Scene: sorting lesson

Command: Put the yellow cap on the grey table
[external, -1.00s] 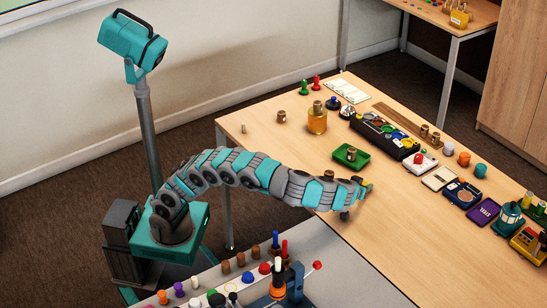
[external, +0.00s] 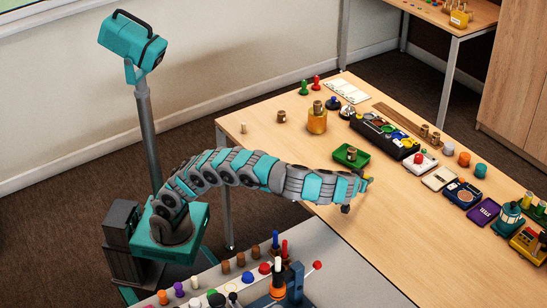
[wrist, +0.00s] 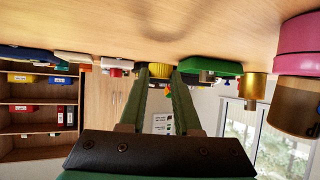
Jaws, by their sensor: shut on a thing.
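My gripper (external: 362,192) is over the near side of the wooden table, at the end of my outstretched arm. In the wrist view its two green fingers (wrist: 160,76) are shut on the yellow cap (wrist: 160,70), which shows between the fingertips. The fingers hide part of it. A small bit of yellow also shows at the gripper's end in the external view. The grey table (external: 345,262) is at the bottom, in front of the wooden table, with several pegs and caps on its left part.
A green tray (external: 340,154) with a brass piece in it stands beyond my gripper. A gold cylinder (external: 317,122) stands farther back. A row of boxes and a black case (external: 385,135) line the wooden table's right side. The grey table's right part is clear.

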